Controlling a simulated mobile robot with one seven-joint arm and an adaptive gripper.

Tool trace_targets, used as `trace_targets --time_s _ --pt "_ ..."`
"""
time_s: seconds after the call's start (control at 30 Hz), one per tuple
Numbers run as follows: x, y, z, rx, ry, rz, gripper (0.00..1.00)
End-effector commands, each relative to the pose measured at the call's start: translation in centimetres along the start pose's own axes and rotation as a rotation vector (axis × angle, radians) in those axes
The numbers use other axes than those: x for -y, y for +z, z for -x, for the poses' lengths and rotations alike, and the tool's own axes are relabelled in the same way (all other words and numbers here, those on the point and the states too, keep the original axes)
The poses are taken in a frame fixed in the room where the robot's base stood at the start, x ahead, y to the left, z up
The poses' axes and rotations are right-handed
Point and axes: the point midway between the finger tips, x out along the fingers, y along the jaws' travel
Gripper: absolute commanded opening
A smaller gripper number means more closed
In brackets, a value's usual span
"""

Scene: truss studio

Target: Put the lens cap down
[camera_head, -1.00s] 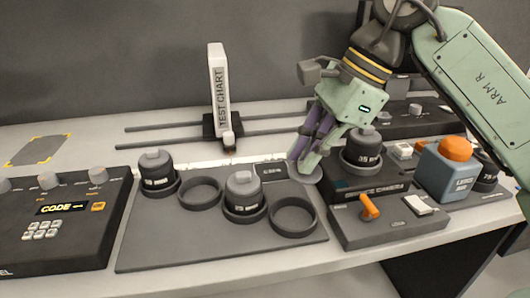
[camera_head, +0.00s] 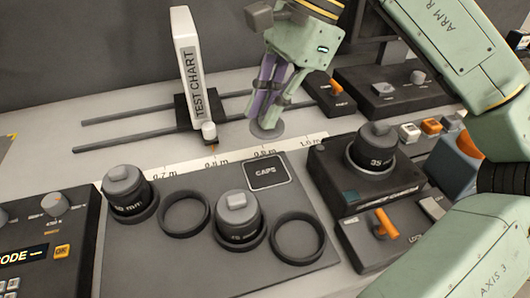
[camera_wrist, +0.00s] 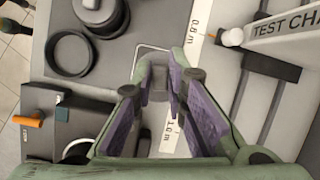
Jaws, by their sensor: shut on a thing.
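The lens cap (camera_head: 267,131) is a small grey disc at the fingertips of my gripper (camera_head: 267,112). My gripper is shut on it, fingers pointing down, just behind the ruler strip in the head view. I cannot tell how high the cap is above the table. The dark square marked CAPS (camera_head: 266,173) lies on the grey mat in front of it, bare in the head view.
Two lenses, one at left (camera_head: 127,191) and one in the middle (camera_head: 238,215), stand on the mat (camera_head: 190,255) beside two empty rings. The test chart (camera_head: 190,75) stands on rails behind. The camera unit with a lens (camera_head: 372,150) is at right.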

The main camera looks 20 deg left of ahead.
Motion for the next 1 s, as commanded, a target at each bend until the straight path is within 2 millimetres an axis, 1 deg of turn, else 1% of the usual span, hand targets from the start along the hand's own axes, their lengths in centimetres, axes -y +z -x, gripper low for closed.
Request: trace_targets --time_s 0.03,0.17,0.23,0.5,0.77,0.9,1.0 --pt "0.1 0.4 0.9 0.007 0.034 0.035 0.0" --pt "0.1 0.3 0.4 0.02 0.094 0.103 0.0" --pt "0.0 0.1 -0.1 0.024 0.112 0.124 0.0" --pt "-0.5 -1.7 -4.6 0.027 0.121 0.135 0.0" --pt "-0.7 -2.6 -6.8 0.026 0.119 0.132 0.0" --pt "-0.9 -3.3 -8.6 0.027 0.119 0.133 0.0" --pt "-0.9 -3.6 -9.3 0.025 0.118 0.134 0.0"
